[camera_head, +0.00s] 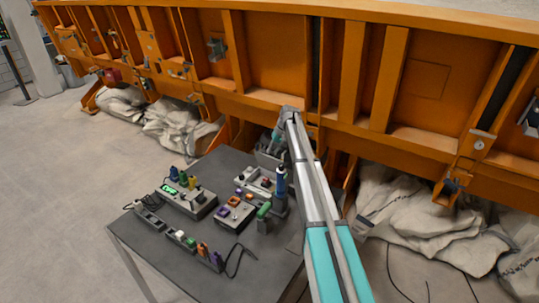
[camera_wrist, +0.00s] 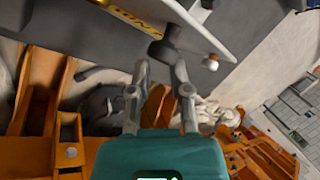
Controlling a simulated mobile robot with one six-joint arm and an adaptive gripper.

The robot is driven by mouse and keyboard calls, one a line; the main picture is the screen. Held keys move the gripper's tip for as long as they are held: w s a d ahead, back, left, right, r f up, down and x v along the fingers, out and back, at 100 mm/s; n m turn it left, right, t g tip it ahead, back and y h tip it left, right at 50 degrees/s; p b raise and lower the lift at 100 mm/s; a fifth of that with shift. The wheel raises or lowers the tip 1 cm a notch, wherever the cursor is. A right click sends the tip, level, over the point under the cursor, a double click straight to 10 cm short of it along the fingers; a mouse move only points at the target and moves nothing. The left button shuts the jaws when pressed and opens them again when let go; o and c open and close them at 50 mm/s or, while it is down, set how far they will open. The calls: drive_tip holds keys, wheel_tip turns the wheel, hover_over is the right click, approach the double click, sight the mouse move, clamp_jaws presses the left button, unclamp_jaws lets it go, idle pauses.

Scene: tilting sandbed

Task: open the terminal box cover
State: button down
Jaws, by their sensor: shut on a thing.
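In the wrist view my gripper (camera_wrist: 162,68) has its two fingers close in on a dark handle (camera_wrist: 166,47). The handle sits at the edge of a pale plate, which looks like the terminal box cover (camera_wrist: 208,28). A yellow-marked strip runs along the plate's edge, and a small round knob (camera_wrist: 210,63) is near its corner. In the head view my gripper (camera_head: 278,137) is low in front of the orange frame, at a grey box (camera_head: 266,160) behind the table. My arm partly hides this box, and I cannot tell the cover's angle.
A dark table (camera_head: 150,240) holds a control box with a green display (camera_head: 193,201), a smaller box with coloured blocks (camera_head: 237,212), a blue-topped bottle (camera_head: 280,185) and cables. The orange frame (camera_head: 275,50) spans the back. Pale sacks (camera_head: 420,220) lie beneath it. Floor at left is open.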

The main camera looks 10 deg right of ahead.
drive_tip(key=c, duration=1.4)
unclamp_jaws()
drive_tip(key=shift+d+f, duration=0.4)
drive_tip(key=shift+d, duration=0.45)
drive_tip(key=c, duration=1.2)
unclamp_jaws()
drive_tip(key=shift+o, duration=1.3)
drive_tip(key=shift+s+a+r, duration=0.15)
drive_tip(key=shift+a, duration=0.05)
drive_tip(key=o, duration=0.5)
drive_tip(key=shift+a, duration=0.15)
